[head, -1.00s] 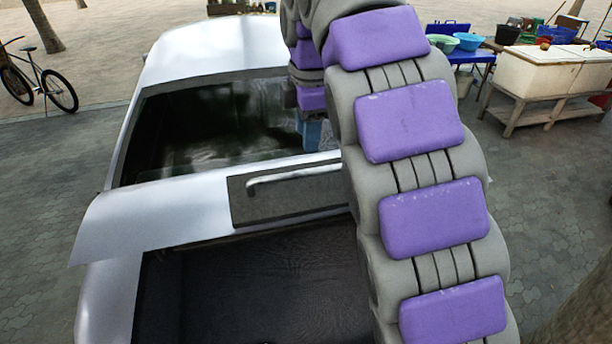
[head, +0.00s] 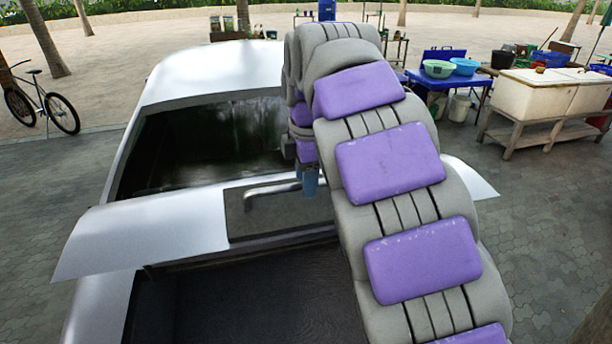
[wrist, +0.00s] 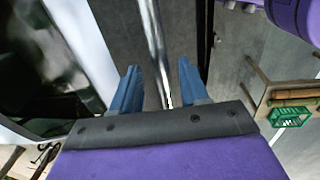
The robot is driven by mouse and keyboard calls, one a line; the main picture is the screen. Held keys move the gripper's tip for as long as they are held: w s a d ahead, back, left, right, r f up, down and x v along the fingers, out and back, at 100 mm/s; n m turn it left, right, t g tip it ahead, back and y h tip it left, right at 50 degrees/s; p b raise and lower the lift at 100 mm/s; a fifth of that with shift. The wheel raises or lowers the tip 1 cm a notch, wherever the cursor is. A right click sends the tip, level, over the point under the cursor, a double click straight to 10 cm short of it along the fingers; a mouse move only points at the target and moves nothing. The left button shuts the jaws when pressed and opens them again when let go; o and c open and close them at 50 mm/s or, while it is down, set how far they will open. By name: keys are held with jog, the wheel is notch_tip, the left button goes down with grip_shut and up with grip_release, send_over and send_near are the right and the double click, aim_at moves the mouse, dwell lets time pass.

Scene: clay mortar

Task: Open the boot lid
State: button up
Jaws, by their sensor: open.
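The boot lid (head: 150,235) is a silver panel with a grey middle section across the back of a silver car. It stands above the dark boot space (head: 245,295), which shows below its edge. A metal bar handle (head: 268,188) runs across the grey section. My gripper (head: 309,184), with blue fingers, is at the handle's right part. In the wrist view the fingers are open on either side of the handle bar (wrist: 155,45). I cannot tell whether either finger touches it. My arm hides part of the lid's right side.
The rear window (head: 200,145) and silver roof (head: 215,68) lie beyond the lid. A white chest on a wooden stand (head: 540,105) and a blue table with basins (head: 450,80) stand at the right. A bicycle (head: 45,100) is at the left. Paving beside the car is clear.

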jog(key=shift+c, duration=0.2)
grip_shut()
jog(key=shift+r, duration=0.1)
